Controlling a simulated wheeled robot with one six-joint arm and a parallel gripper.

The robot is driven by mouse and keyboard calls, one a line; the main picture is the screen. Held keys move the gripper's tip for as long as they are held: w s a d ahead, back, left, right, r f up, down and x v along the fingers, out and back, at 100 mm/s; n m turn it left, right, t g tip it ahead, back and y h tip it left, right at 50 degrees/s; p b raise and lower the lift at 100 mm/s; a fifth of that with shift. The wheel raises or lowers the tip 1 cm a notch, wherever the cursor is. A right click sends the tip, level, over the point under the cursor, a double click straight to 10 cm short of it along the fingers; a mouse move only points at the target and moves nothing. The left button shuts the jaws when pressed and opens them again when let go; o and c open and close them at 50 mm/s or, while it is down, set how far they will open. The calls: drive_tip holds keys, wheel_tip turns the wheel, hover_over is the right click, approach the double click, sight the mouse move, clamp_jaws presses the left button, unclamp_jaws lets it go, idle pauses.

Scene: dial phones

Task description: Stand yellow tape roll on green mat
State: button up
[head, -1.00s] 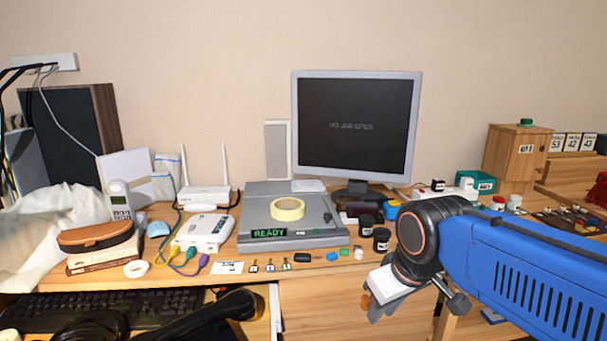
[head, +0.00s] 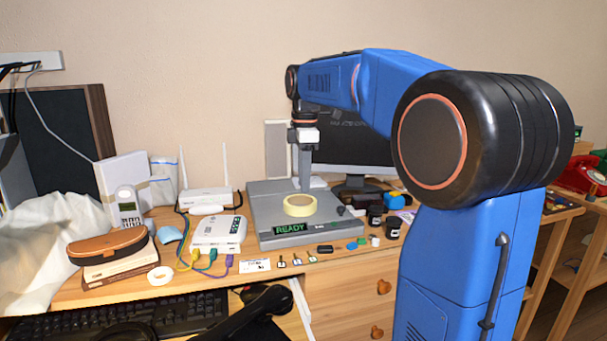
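The yellow tape roll (head: 299,206) lies flat on top of the grey flat device with the green READY display, near the middle of the desk. My gripper (head: 305,186) points straight down over the device, its tips close to the far side of the roll. Whether it touches the roll I cannot tell. The fingers are seen small and nearly edge-on, so their opening is unclear. I cannot make out a green mat in this view.
The grey device (head: 345,229) fills the desk's middle. A monitor (head: 345,150) stands behind, partly hidden by my arm. A white router (head: 207,197) and white box (head: 217,233) are to the left. Black jars (head: 375,217) stand right. Small items line the front edge.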

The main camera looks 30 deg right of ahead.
sight(304, 207)
drive_tip(key=shift+n, duration=0.6)
drive_tip(key=shift+w+d+f, duration=0.25)
drive_tip(key=shift+w+f, duration=0.2)
drive_tip(key=shift+f, duration=1)
drive_tip(key=shift+w+d+f, duration=0.2)
drive_tip(key=shift+w+f, duration=0.25)
drive_tip(key=shift+f, duration=0.95)
drive_tip(key=shift+w+d+f, duration=0.25)
drive_tip(key=shift+w+f, duration=0.2)
drive_tip(key=shift+f, duration=1)
drive_tip(key=c, duration=0.5)
drive_tip(key=shift+c, duration=0.2)
drive_tip(key=shift+r, duration=2.55)
